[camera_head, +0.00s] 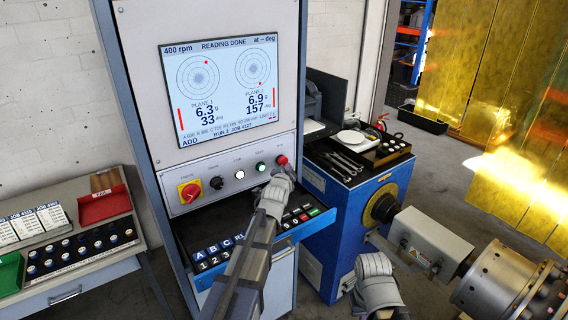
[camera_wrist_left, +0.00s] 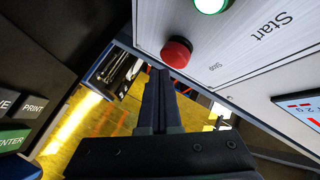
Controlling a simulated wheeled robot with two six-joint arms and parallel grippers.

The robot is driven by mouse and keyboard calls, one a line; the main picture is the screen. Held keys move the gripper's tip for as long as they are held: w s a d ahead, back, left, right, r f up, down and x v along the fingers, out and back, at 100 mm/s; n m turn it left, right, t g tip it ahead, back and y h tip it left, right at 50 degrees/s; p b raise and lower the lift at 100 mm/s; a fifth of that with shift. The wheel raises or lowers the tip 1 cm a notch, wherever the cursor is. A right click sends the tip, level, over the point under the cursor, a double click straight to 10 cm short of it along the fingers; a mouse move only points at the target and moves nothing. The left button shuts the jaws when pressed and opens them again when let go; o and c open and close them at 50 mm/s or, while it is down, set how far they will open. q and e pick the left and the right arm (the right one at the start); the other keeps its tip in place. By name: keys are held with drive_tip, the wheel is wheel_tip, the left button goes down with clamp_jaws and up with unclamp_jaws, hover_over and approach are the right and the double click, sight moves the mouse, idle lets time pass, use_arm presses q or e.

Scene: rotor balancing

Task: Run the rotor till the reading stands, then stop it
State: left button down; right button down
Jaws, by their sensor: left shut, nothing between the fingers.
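The screen (camera_head: 222,88) reads 400 rpm and READING DONE, with 6.3 at 33 deg and 6.9 at 157 deg. The red stop button (camera_head: 282,160) is at the right of the panel row, beside the green start button (camera_head: 261,167), which looks lit. My left gripper (camera_head: 286,172) is shut and empty, its tips just by the red button. In the left wrist view, the closed fingers (camera_wrist_left: 160,88) point close below the red button (camera_wrist_left: 176,52); contact cannot be told. The metal rotor (camera_head: 508,285) is at lower right, partly cut off. My right gripper (camera_head: 375,283) shows only partly at bottom.
A keypad shelf (camera_head: 208,254) sits below the panel, under my left arm. A blue cabinet (camera_head: 345,215) with wrenches and a white scale on top stands to the right. A side bench (camera_head: 75,275) with a red tray and rows of weights is at left.

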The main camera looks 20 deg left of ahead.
use_arm(q)
drive_tip(key=shift+w+a, duration=0.15)
idle(0.8)
drive_tip(key=shift+w+a, duration=0.15)
drive_tip(key=shift+a, duration=0.05)
drive_tip(key=shift+w+a, duration=0.25)
drive_tip(key=shift+a, duration=0.15)
idle(0.8)
drive_tip(key=shift+d, duration=0.1)
drive_tip(key=shift+s+d, duration=0.55)
drive_tip(key=shift+d, duration=0.1)
drive_tip(key=shift+s+d, duration=0.8)
drive_tip(key=shift+d, duration=0.2)
drive_tip(key=shift+s+d, duration=0.75)
drive_tip(key=shift+d, duration=0.2)
